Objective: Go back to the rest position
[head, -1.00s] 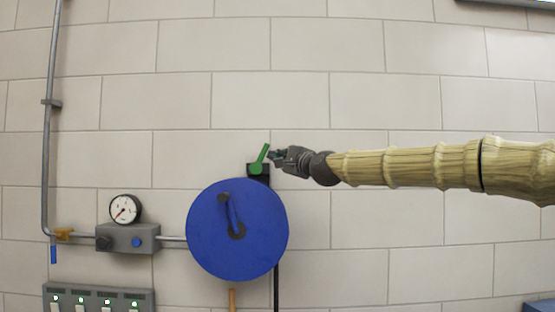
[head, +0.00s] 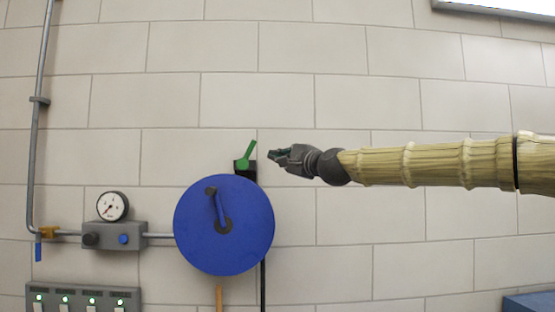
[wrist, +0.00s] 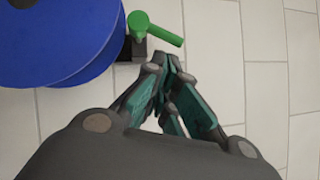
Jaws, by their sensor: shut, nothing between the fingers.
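My gripper (head: 273,155) is at the end of my arm, which reaches in from the right in the head view. It is shut and empty, a little to the right of the green lever (head: 247,155), with a gap between them. The green lever tilts up to the right on a black mount (head: 243,167) above the blue disc. In the wrist view the closed fingers (wrist: 170,65) are in the middle, and the green lever (wrist: 153,30) lies just beyond their tips.
A large blue disc (head: 250,235) with a crank handle hangs on the tiled wall. To its left are a gauge (head: 112,206), a grey pipe box (head: 112,236) and a panel with several green lights (head: 82,300). A blue object (head: 530,303) is at the lower right.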

